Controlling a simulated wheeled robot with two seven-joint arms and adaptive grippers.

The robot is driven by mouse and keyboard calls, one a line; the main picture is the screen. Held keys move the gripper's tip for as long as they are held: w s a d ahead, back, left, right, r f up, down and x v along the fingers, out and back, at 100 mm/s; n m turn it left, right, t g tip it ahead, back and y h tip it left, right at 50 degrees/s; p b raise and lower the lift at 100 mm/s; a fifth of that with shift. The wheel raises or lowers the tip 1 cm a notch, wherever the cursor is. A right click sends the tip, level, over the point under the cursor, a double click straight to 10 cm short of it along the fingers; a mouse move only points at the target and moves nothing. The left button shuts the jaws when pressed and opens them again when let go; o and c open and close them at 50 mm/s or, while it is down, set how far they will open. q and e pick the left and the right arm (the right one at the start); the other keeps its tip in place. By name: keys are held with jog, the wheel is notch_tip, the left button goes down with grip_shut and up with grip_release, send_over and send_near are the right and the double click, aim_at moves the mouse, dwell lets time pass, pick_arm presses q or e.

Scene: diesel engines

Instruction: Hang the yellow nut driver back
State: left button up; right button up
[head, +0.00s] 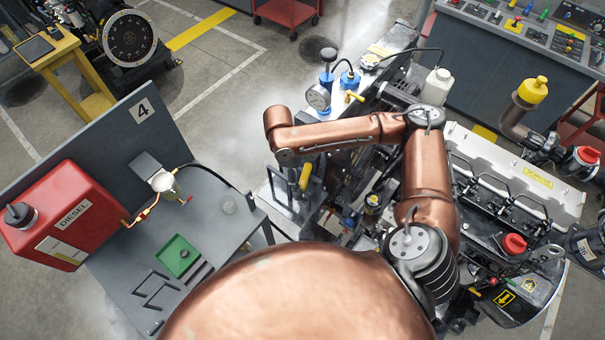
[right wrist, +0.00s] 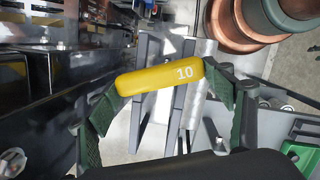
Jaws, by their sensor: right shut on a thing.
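The yellow nut driver (right wrist: 160,79) shows in the right wrist view as a yellow handle marked 10. It lies across between the green pads of my right gripper (right wrist: 168,88), which is shut on it. Its shaft is hidden. Behind the handle are grey metal bars (right wrist: 145,125) with gaps between them; I cannot tell whether the driver touches them. In the head view the yellow handle (head: 304,178) shows small at my right gripper (head: 296,184), below the copper arm, between the grey bench and the engine. My left gripper is not in view.
The grey bench (head: 225,245) at left holds a red diesel tank (head: 62,215) and a green tray (head: 179,256). The engine (head: 510,175) fills the right. A pressure gauge (head: 318,97) and a white bottle (head: 437,87) stand beyond my arm.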

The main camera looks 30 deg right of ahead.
jog(key=shift+f, duration=0.55)
jog(key=o, duration=2)
jog(key=shift+r, duration=0.45)
jog(key=b+v, duration=0.1)
jog(key=v, duration=1.1)
jog(key=shift+s, duration=0.1)
